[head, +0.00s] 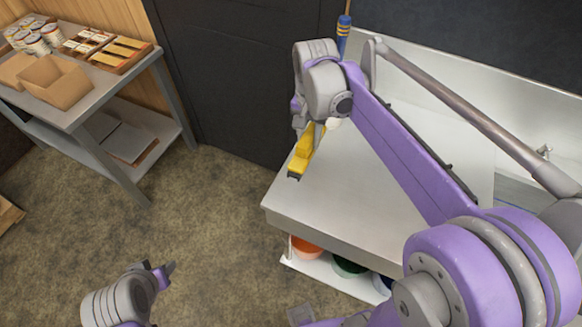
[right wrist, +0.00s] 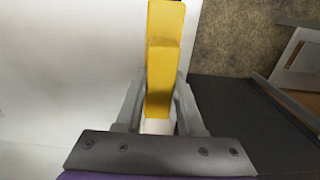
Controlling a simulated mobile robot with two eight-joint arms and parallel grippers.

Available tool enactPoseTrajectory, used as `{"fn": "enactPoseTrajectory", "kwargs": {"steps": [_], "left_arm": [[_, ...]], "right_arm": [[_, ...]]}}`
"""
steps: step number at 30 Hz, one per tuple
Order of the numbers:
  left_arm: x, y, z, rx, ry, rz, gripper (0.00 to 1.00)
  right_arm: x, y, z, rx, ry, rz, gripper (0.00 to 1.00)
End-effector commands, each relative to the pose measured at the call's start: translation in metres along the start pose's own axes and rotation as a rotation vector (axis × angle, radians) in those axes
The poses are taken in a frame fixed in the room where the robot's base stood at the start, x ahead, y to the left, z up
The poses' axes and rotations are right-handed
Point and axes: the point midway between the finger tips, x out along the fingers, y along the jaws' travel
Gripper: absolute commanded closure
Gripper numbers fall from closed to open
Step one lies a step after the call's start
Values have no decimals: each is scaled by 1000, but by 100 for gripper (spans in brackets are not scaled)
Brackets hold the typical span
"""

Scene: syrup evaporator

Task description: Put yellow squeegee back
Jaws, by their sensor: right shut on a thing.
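The yellow squeegee (head: 301,155) is in my right gripper, over the left side of the steel counter. In the right wrist view its yellow body (right wrist: 166,30) sticks out beyond the fingers. My right gripper (right wrist: 161,82) is shut on it, with one finger on each side. In the head view the wrist partly hides the grip. A small white part (head: 333,123) shows beside the squeegee there; I cannot tell whether it belongs to it. My left gripper (head: 165,271) is low at the bottom left, above the floor, away from the counter; its finger gap is unclear.
The steel counter (head: 330,195) is bare at its front left. A blue and yellow handled tool (head: 343,32) stands at its back edge. Orange (head: 306,247) and green (head: 348,266) buckets sit on the shelf below. A side table (head: 106,91) holds cans and boxes at the left.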

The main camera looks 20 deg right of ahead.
Motion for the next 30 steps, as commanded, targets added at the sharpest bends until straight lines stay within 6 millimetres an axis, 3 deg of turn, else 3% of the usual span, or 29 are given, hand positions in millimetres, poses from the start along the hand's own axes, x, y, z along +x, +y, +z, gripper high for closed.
{"fn": "enactPoseTrajectory", "kwargs": {"steps": [6, 18, 30], "left_arm": [[2, 0, 3, 0, -3, 0, 50], [5, 0, 6, 0, -6, 0, 50], [6, 0, 7, 0, -7, 0, 50]], "right_arm": [[39, 0, 0, 2, 0, 0, 100], [88, 0, 0, 1, 0, 0, 100], [97, 0, 0, 1, 0, 0, 100]]}}
